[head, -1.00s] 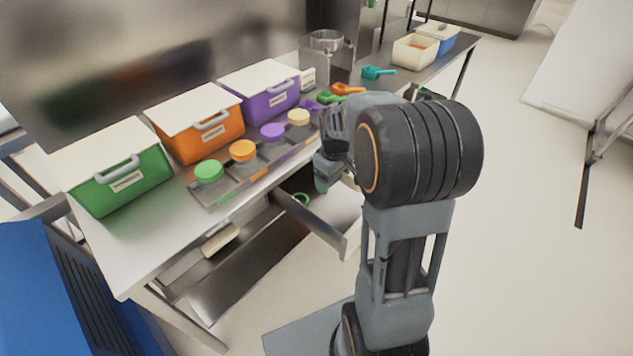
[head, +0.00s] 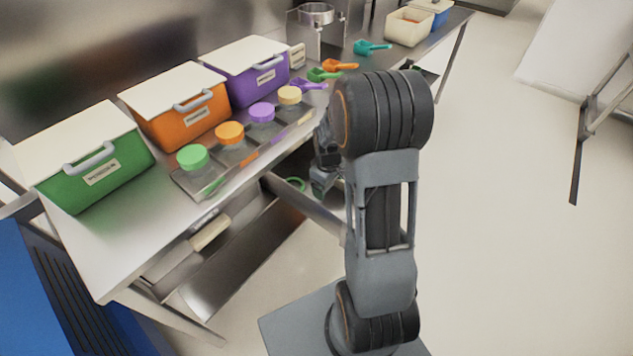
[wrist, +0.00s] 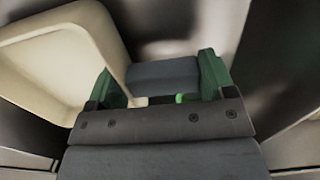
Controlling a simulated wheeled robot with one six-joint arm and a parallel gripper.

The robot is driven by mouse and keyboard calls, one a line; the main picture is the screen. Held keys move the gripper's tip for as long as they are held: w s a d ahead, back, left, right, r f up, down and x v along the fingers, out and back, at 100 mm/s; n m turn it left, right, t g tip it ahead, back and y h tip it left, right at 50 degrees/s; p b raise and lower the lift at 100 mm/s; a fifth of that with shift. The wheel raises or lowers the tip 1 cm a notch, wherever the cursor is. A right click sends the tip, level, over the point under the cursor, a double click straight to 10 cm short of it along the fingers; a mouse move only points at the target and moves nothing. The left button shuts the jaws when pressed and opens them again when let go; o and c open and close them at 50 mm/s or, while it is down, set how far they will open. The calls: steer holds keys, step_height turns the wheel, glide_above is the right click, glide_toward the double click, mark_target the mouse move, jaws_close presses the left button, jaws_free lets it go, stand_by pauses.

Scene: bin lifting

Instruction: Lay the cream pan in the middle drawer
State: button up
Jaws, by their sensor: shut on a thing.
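The cream pan (wrist: 50,65) fills the left of the wrist view, with its raised rim running down to my gripper (wrist: 163,88). My gripper's green-padded fingers are shut on the pan; the exact grip is partly hidden. In the head view, my gripper (head: 321,184) is low beside the table's front edge, by an open drawer (head: 315,212). The pan cannot be made out there, behind my arm. I cannot tell whether it touches the drawer floor.
Green (head: 95,172), orange (head: 182,118) and purple (head: 250,78) bins stand on the steel table. Lidded jars sit in a front rack (head: 195,188). Several scoops lie further right. A cream piece (head: 211,232) shows under the table.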

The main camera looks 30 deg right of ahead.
steer(key=w, duration=0.1)
steer(key=w+a, duration=0.1)
steer(key=w+f, duration=0.1)
steer(key=shift+w+a, duration=0.35)
steer(key=shift+f, duration=0.15)
steer(key=shift+f, duration=0.1)
steer(key=shift+f, duration=0.1)
steer(key=o, duration=0.9)
